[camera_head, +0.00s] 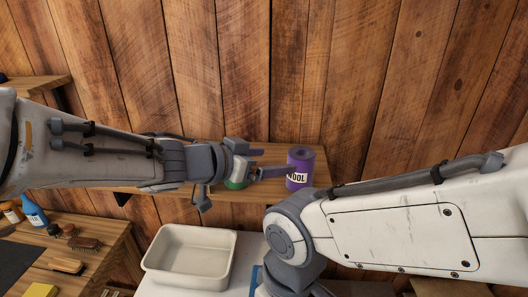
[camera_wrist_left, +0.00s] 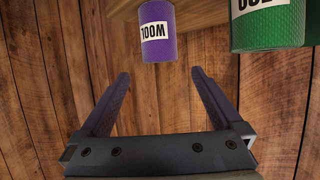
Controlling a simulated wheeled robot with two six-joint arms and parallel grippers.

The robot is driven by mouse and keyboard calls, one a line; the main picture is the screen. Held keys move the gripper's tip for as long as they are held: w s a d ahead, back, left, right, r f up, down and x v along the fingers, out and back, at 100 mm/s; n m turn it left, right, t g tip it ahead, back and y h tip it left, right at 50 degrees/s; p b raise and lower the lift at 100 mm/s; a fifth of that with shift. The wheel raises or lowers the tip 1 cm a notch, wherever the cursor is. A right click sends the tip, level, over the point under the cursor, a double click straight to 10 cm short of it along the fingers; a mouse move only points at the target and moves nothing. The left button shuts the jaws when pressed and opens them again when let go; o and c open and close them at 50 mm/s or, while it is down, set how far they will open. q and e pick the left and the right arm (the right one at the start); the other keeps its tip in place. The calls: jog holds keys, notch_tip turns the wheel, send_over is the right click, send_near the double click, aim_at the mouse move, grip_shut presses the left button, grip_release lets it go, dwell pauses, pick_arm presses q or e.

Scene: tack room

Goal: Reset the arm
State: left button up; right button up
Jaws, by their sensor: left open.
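My left arm reaches in from the left in the head view, over a wooden shelf on the wall. My left gripper (camera_head: 272,163) is open and points right, toward a purple cylinder labelled WOOL (camera_head: 302,160). In the left wrist view the gripper (camera_wrist_left: 160,76) has its fingers spread with nothing between them. The purple cylinder (camera_wrist_left: 157,20) is beyond the fingertips there. A green labelled cylinder (camera_wrist_left: 272,28) is at the upper right; in the head view it is mostly hidden behind the gripper. My right arm shows at the right; its gripper is out of view.
A wooden shelf (camera_head: 322,175) carries the cylinders against the plank wall (camera_head: 350,70). Below, a cream tray (camera_head: 190,257) stands on a white surface. A wooden bench at lower left holds a blue bottle (camera_head: 34,211), brushes (camera_head: 85,244) and a yellow block (camera_head: 40,290).

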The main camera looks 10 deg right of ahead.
aim_at(302, 148)
pick_arm(q)
jog(key=x, duration=1.2)
jog(key=shift+b, duration=0.35)
notch_tip(302, 148, up, 3)
jog(key=shift+p, duration=0.5)
jog(key=shift+r, duration=0.25)
